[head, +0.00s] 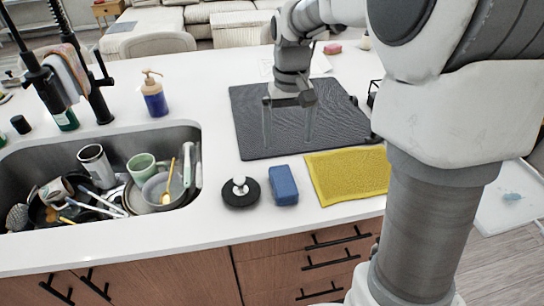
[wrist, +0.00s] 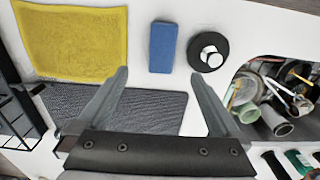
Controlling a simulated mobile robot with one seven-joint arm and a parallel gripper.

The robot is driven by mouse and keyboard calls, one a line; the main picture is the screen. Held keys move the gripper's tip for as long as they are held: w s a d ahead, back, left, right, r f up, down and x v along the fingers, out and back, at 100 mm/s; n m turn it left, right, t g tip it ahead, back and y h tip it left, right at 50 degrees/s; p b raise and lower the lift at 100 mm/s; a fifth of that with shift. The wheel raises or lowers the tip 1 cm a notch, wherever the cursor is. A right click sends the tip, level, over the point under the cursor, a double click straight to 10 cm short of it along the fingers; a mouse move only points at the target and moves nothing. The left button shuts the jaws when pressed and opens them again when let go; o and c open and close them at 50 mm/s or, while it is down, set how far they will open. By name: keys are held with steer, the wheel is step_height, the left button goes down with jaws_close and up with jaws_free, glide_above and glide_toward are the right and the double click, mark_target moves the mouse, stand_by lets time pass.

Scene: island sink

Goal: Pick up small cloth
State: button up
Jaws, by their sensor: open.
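A yellow cloth (head: 345,174) lies flat on the white counter near its front edge. It also shows at the upper left of the wrist view (wrist: 70,42). In the head view it lies in front of a dark grey mat (head: 345,125), with my arm close by its right side. My gripper (head: 288,138) is open and empty, pointing down above the mat. In the wrist view its two fingers (wrist: 160,76) are spread wide, with the cloth beyond them to the left. A second, multicoloured cloth (head: 68,75) hangs at the faucet.
A blue sponge (head: 284,185) and a black round object with a white knob (head: 240,192) lie left of the yellow cloth. The sink (head: 185,137) holds several dishes. A blue soap bottle (head: 154,95) stands behind it. A black wire rack (wrist: 18,110) is at the wrist view's left.

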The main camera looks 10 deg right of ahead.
steer(key=b, duration=0.1)
glide_toward(283, 179)
steer(key=f, duration=0.5)
steer(key=shift+s+d+f, duration=0.1)
steer(key=shift+s+d, duration=0.1)
steer(key=shift+s, duration=0.2)
steer(key=shift+w+a+f+b, duration=0.15)
steer(key=shift+w+f+b, duration=0.05)
steer(key=shift+f, duration=1.15)
steer(key=shift+w+a+f+b, duration=0.1)
steer(key=shift+w+f+b, duration=0.05)
steer(key=shift+f, duration=1.15)
steer(key=shift+c, duration=0.2)
steer(key=c, duration=1.2)
steer(key=shift+c, duration=0.2)
